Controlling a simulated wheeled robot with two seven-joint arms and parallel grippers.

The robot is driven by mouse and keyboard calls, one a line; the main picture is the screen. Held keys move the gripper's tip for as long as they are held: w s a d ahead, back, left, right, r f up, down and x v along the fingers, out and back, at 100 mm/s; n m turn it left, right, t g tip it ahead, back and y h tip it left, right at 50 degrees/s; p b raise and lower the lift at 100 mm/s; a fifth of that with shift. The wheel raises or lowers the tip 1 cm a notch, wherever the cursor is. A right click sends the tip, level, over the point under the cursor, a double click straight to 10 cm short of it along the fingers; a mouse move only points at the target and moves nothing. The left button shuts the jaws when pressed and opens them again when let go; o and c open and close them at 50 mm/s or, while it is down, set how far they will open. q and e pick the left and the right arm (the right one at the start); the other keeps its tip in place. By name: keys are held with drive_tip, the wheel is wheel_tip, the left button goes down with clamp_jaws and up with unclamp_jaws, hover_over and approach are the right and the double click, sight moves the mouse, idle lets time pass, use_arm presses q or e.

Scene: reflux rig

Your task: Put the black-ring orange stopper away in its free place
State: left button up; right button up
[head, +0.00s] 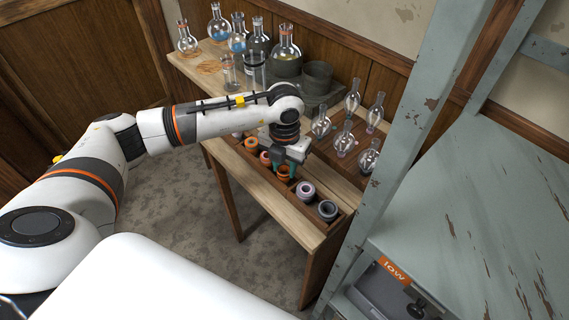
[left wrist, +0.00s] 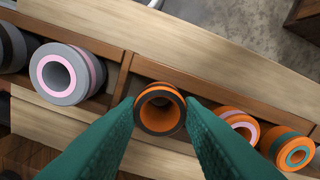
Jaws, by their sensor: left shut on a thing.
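The orange stopper with a dark ring (left wrist: 160,120) is between the fingertips of my left gripper (left wrist: 160,104), hollow end toward the wrist camera. In the head view my left gripper (head: 290,157) is over the stopper rack, with the orange stopper (head: 283,173) at its fingers. The wooden rack (left wrist: 123,75) has a row of compartments; the held stopper is at one between a grey pink-ringed stopper (left wrist: 87,60) and an orange pink-ringed one (left wrist: 225,113). I cannot tell whether it touches the rack floor. My right gripper is not in view.
An orange teal-ringed stopper (left wrist: 272,141) and a dark grey stopper (left wrist: 12,48) also lie in the row. Glass bulbs (head: 345,140) stand behind the rack, flasks (head: 287,52) farther back. A grey metal frame (head: 405,130) rises at the right.

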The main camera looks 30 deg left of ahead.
use_arm(q)
drive_tip(key=o, duration=0.9)
wheel_tip(320, 180, up, 12)
drive_tip(key=shift+b, duration=0.5)
